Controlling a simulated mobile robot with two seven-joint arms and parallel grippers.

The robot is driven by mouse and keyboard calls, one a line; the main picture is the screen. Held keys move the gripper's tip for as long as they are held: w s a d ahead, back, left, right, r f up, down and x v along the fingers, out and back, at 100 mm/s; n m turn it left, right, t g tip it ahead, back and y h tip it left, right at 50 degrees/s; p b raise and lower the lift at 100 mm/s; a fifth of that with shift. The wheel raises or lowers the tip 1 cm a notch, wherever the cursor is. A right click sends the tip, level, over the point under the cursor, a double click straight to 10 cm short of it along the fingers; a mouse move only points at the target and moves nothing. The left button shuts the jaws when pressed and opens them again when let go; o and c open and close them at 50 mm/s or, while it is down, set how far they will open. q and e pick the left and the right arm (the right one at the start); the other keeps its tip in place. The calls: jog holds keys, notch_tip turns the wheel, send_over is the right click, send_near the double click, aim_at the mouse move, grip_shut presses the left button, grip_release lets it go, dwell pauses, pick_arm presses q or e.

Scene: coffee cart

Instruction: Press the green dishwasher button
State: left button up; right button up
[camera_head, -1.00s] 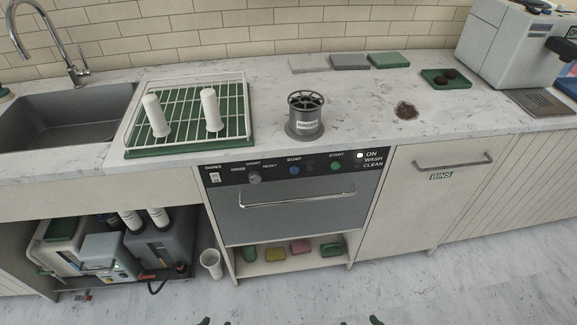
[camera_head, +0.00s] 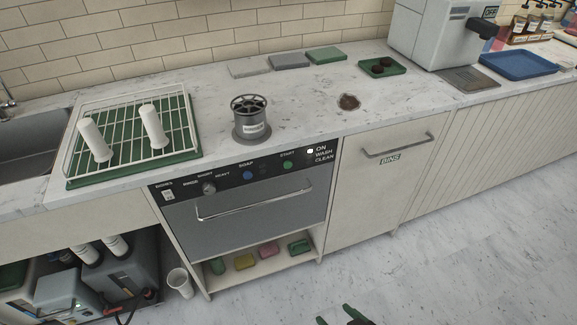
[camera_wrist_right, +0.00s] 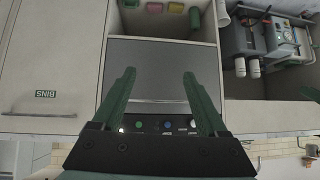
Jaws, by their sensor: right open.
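The dishwasher (camera_head: 250,210) is a grey front with a dark control strip, built in under the counter. Its green button (camera_head: 288,164), labelled START, is on the right part of the strip, right of the blue SOAP button (camera_head: 247,174). In the right wrist view, which is upside down, the green button (camera_wrist_right: 139,125) shows low, between my finger bases. My right gripper (camera_head: 339,314) shows only as green fingertips at the bottom edge of the head view, apart from the dishwasher. In the wrist view its fingers (camera_wrist_right: 158,75) are spread and empty. My left gripper is out of view.
The floor to the right is clear.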

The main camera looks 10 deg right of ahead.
grip_shut()
dwell(0.4)
dwell(1.1)
